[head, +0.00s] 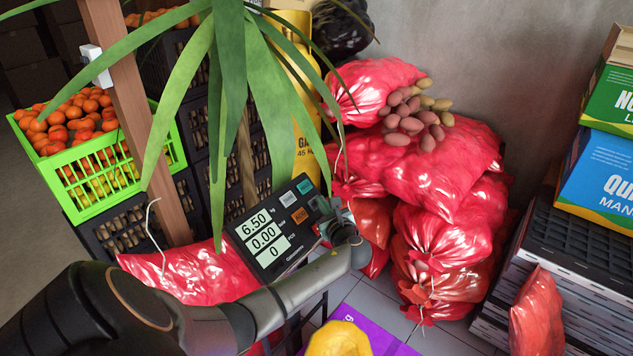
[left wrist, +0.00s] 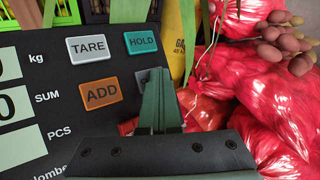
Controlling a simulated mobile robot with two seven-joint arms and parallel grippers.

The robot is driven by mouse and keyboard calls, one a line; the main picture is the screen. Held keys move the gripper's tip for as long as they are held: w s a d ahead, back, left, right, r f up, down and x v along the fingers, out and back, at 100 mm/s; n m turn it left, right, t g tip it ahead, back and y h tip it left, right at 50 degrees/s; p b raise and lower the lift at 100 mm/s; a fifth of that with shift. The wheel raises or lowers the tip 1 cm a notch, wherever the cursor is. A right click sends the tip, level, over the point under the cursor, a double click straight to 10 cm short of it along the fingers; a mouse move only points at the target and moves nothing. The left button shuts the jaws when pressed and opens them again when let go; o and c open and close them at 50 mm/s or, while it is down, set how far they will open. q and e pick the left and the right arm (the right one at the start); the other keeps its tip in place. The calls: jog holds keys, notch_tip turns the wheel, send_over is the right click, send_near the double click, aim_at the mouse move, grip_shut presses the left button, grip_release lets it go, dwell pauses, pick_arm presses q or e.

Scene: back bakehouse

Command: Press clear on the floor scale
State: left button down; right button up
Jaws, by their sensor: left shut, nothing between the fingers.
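The floor scale's dark display panel (head: 262,262) is tilted up in the middle of the head view and reads 6.50, 0.00 and 0. In the left wrist view its keys TARE (left wrist: 87,48), HOLD (left wrist: 141,42) and ADD (left wrist: 100,92) are readable. A grey key (left wrist: 141,76) and a red key (left wrist: 127,127) are partly hidden behind my fingers, and I cannot read their labels. My left gripper (head: 332,212) is shut and empty at the panel's right edge; its fingertips (left wrist: 158,76) overlap the grey key. I cannot tell whether they touch it. My right gripper is out of view.
Red net sacks (head: 440,170) are piled close to the right of the panel. Long plant leaves (head: 228,90) hang just behind and over it. A green crate of oranges (head: 85,180) stands left, beside a wooden post (head: 130,90). Stacked dark trays (head: 560,255) stand at right.

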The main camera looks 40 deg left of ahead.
pick_arm(q)
jog(key=shift+d+r+p, duration=0.5)
jog(key=shift+r+p, duration=0.05)
jog(key=d+r+p, duration=0.3)
jog(key=p, duration=0.1)
jog(key=shift+w+d+r, duration=0.2)
jog(key=shift+w+r, duration=0.05)
jog(key=shift+r, duration=0.1)
dwell(0.8)
